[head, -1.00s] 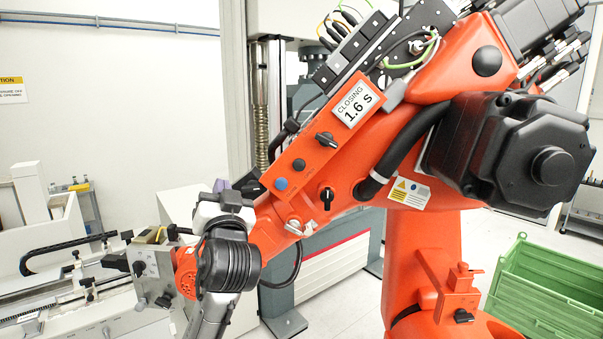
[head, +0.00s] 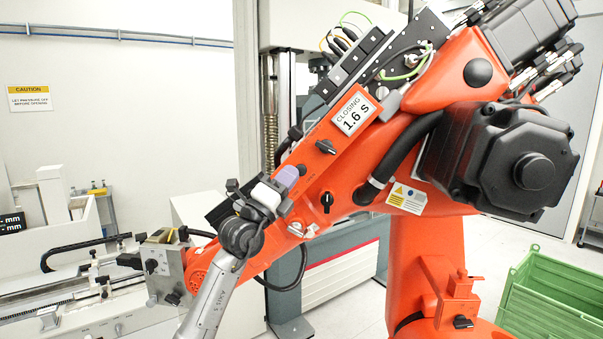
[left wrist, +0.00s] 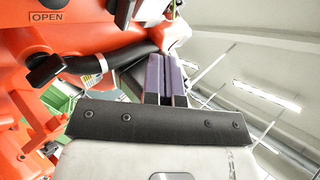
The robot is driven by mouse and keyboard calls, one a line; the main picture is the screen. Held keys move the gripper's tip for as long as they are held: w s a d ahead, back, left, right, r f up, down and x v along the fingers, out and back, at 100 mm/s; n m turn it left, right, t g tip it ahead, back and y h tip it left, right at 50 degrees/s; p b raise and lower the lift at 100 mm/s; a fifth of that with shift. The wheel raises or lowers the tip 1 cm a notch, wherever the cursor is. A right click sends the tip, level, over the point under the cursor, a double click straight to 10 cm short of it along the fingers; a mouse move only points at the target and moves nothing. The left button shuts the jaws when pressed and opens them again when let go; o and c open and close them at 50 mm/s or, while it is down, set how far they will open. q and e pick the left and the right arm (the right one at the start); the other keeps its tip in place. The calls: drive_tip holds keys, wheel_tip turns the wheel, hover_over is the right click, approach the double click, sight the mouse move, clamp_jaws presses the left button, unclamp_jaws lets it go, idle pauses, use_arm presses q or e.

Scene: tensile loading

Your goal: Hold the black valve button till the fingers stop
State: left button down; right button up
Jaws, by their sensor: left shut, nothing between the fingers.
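The orange industrial arm (head: 352,160) carries a valve panel with a display (head: 355,113) reading "CLOSING 1.6 S". My left gripper (head: 297,171) is shut and empty, its purple fingertips at the panel where the round valve buttons sit. The black valve button is hidden or nearly hidden at the fingertips, so I cannot tell whether they touch it. The blue button is hidden behind the gripper. The left wrist view shows the purple fingers (left wrist: 165,78) together, pointing toward the orange arm, with an "OPEN" label (left wrist: 45,17) nearby. My right gripper is not in view.
Black rotary knobs (head: 326,147) and (head: 327,201) stick out of the orange arm near my gripper. A metal fixture block (head: 164,265) is at its lower end. A green crate (head: 552,297) stands at lower right. A grey testing machine frame stands behind.

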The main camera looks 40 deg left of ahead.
use_arm(q)
drive_tip(key=f, duration=0.1)
drive_tip(key=w+f+n+g, duration=0.1)
drive_tip(key=f+n+g, duration=0.1)
drive_tip(key=shift+w+d, duration=0.25)
drive_tip(key=shift+w, duration=0.1)
drive_tip(key=w+a+b, duration=0.2)
drive_tip(key=w+a, duration=0.2)
drive_tip(key=w, duration=0.3)
drive_tip(key=shift+w+a, duration=0.2)
drive_tip(key=shift+a, duration=0.1)
idle(0.3)
idle(0.7)
